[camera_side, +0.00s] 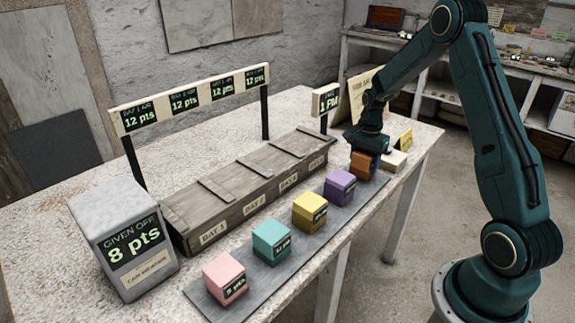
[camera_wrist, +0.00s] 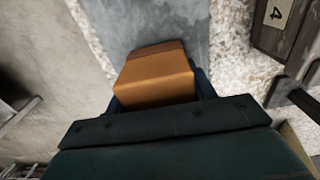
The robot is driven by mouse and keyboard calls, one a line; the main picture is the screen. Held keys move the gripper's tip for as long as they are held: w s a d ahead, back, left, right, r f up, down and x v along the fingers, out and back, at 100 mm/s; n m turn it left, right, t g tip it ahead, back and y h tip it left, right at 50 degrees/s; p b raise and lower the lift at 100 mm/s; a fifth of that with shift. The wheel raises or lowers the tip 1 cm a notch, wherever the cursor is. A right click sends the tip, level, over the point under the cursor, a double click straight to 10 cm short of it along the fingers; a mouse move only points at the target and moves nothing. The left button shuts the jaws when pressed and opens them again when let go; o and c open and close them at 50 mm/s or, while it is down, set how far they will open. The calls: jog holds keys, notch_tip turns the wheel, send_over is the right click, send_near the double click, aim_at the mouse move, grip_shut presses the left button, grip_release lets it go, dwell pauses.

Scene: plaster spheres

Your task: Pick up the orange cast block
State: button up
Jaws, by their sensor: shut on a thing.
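The orange cast block (camera_side: 361,165) is at the far right end of a row of coloured blocks in the side view. My gripper (camera_side: 366,150) is shut on it from above. In the wrist view the orange block (camera_wrist: 155,80) sits between the dark fingers of my gripper (camera_wrist: 158,95), with its top and one side showing. Below it lies the grey strip (camera_wrist: 135,28). I cannot tell whether the block touches the strip.
Purple (camera_side: 339,187), yellow (camera_side: 309,213), teal (camera_side: 272,242) and pink (camera_side: 224,279) blocks stand along the strip. A lidded wooden crate (camera_side: 205,212) lies behind them. A grey box (camera_side: 120,228) reads 8 pts. Signs on posts (camera_side: 189,99) rise behind. A yellow card (camera_side: 405,139) stands near my gripper.

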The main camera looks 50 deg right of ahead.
notch_tip(320, 180, up, 18)
jog(key=shift+r, duration=0.2)
dwell(0.8)
jog(key=w+a+f+n, duration=0.1)
jog(key=w+a, duration=0.5)
jog(key=a, duration=0.4)
jog(key=w+a+f+n, duration=0.1)
jog(key=w+a+n, duration=0.1)
jog(key=w+a, duration=0.7)
jog(key=w+a+f+n, duration=0.1)
jog(key=w+a, duration=0.3)
jog(key=a, duration=0.8)
jog(key=a+f+n, duration=0.2)
jog(key=a, duration=1.2)
jog(key=shift+a+f, duration=0.15)
jog(key=shift+a, duration=0.15)
jog(key=shift+f, duration=0.1)
jog(key=shift+f, duration=2.7)
jog(key=shift+f, duration=0.65)
